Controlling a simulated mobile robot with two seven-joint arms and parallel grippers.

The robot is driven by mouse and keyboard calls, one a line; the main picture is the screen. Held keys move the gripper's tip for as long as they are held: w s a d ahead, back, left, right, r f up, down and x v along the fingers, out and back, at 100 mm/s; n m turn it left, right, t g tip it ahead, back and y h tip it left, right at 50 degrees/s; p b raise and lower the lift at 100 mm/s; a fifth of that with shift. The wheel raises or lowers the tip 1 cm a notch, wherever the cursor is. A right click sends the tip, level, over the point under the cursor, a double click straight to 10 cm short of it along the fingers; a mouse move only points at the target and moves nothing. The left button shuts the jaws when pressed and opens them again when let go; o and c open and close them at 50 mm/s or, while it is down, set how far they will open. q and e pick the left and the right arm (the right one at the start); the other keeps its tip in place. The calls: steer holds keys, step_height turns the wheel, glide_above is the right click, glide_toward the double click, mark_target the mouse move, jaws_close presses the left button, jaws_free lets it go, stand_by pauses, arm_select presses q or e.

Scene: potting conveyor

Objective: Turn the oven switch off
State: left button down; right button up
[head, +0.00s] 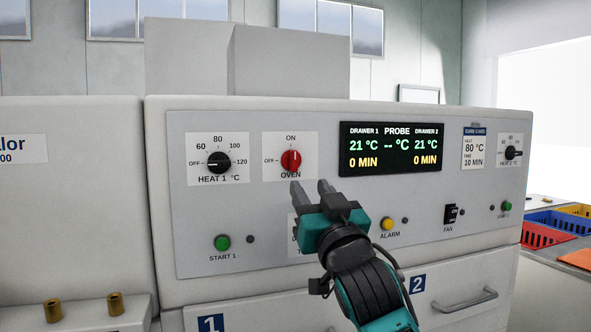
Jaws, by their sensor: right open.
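The oven switch (291,160) is a red rotary knob on a white plate in the upper left of the grey control panel. Its plate reads ON above, OFF at the left and OVEN below. The knob stands upright, in line with ON. My right gripper (309,187) is open and empty, with its two grey fingers pointing up toward the panel. In the picture its fingertips are just below and right of the knob, apart from it. The gripper hides part of a lower white plate. My left gripper is out of view.
The HEAT 1 dial (219,162) is left of the switch, and a display (391,149) is to the right. Below are a green START 1 button (222,242), yellow ALARM button (387,224) and black FAN switch (450,214). A drawer handle (465,300) sticks out lower right.

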mark_target(295, 164)
steer(key=x, duration=0.8)
steer(key=shift+w, duration=0.2)
jaws_close()
